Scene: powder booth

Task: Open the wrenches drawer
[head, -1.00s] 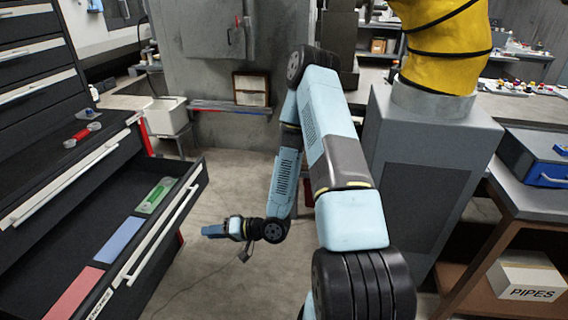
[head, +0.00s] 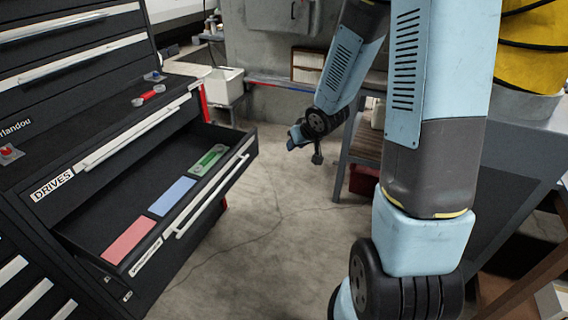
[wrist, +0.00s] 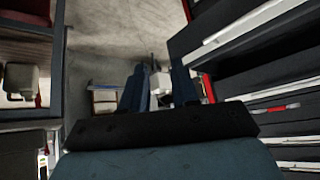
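An open drawer (head: 118,194) sticks out of the black tool cabinet at the left in the head view. Its front carries a long pale handle (head: 212,193) and a small label (head: 146,257) too small to read surely. Inside lie a red block, a blue block and a green piece (head: 207,160). My gripper (head: 292,138) is beyond the drawer's far right end, apart from the handle. In the wrist view its two dark fingers (wrist: 158,88) stand apart with nothing held between them.
The drawer above, labelled DRIVES (head: 52,186), is shut. Bare floor (head: 275,225) lies right of the open drawer.

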